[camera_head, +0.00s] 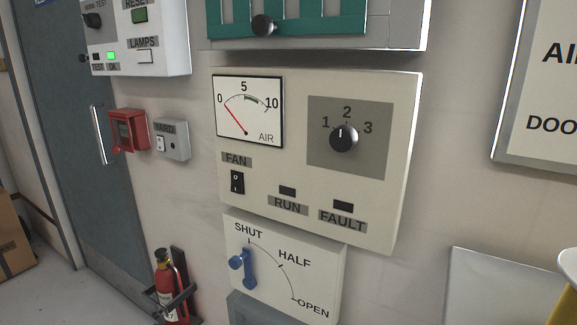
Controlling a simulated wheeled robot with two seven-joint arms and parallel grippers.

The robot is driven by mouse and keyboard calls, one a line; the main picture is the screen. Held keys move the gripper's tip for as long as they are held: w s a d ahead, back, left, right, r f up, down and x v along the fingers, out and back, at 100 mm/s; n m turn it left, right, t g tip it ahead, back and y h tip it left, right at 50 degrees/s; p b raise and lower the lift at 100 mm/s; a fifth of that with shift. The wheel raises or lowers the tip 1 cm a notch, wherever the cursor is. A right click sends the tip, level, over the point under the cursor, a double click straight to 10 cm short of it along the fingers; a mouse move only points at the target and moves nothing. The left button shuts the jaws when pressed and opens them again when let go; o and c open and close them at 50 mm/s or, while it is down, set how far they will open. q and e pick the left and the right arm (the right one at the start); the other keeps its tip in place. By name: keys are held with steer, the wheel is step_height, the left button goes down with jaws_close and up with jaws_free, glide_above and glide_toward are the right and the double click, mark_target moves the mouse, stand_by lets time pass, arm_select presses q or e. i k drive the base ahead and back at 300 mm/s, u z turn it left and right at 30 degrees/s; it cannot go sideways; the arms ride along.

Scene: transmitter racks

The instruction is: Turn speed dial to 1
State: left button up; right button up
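The speed dial (343,138) is a round black knob on a grey square plate (375,160), marked 1, 2 and 3. Its short white pointer line points up, at about 2. The plate is on the right half of a cream fan panel (400,190) on the wall. On the same panel the AIR gauge (248,110) has its red needle at about 0. Neither of my grippers is recognisable in view, and nothing touches the dial.
Below the fan panel is a blue lever (247,268) near SHUT. A black FAN rocker switch (237,182) and dark RUN (287,191) and FAULT (343,206) lamps surround the dial's lower left. A teal-fronted box (330,25) hangs above.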

mark_target(344, 138)
steer(key=z, duration=2.55)
steer(key=k, duration=1.5)
steer(key=u, duration=1.9)
steer(key=i, duration=0.5)
steer(key=z, duration=0.1)
